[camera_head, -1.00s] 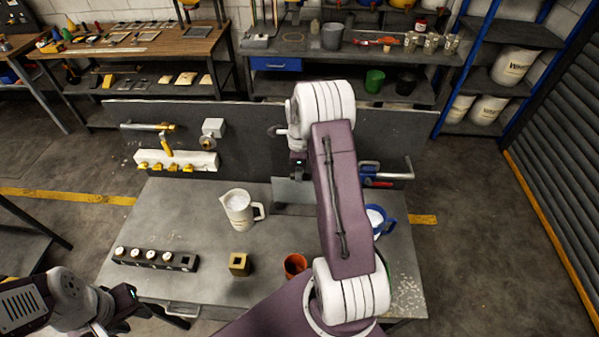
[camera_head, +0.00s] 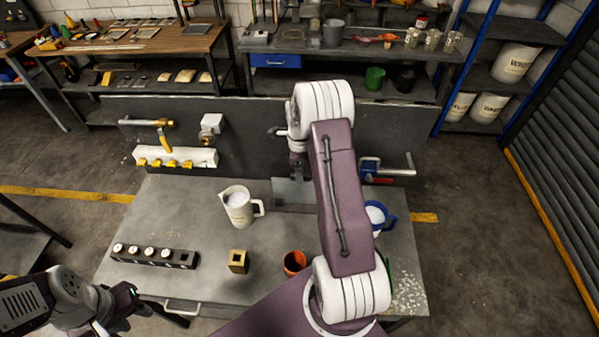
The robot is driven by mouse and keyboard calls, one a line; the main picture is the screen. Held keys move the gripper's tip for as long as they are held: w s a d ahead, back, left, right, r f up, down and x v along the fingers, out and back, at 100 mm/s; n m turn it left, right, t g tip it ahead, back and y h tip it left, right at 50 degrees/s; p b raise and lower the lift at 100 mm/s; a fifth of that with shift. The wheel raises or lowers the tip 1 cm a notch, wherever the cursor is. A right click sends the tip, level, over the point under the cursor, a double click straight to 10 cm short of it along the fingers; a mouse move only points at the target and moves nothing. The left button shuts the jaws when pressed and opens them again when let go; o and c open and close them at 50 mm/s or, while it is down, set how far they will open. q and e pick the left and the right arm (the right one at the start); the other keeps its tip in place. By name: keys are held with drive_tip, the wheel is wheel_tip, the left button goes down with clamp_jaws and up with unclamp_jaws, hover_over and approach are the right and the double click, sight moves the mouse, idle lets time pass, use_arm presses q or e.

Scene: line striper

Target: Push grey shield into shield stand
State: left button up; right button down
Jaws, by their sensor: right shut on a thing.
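The grey shield (camera_head: 288,192) is a flat pale plate standing at the back of the table, partly covered by my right arm. The shield stand (camera_head: 283,209) appears as a low dark strip at the plate's foot. I cannot tell how far the plate sits in it. My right gripper (camera_head: 297,172) is at the plate's upper edge, mostly hidden by its own arm, and is shut on the shield. My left gripper (camera_head: 128,302) is at the lower left, off the table's left front corner, away from the shield; its fingers are unclear.
A white jug (camera_head: 238,207) stands left of the shield. A dark back panel (camera_head: 250,150) carries valves and handles.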

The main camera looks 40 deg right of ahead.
drive_tip(key=shift+f+b, duration=0.4)
drive_tip(key=shift+f, duration=0.35)
idle(0.3)
drive_tip(key=c, duration=1)
unclamp_jaws()
wheel_tip(320, 180, up, 7)
drive_tip(key=p, duration=0.6)
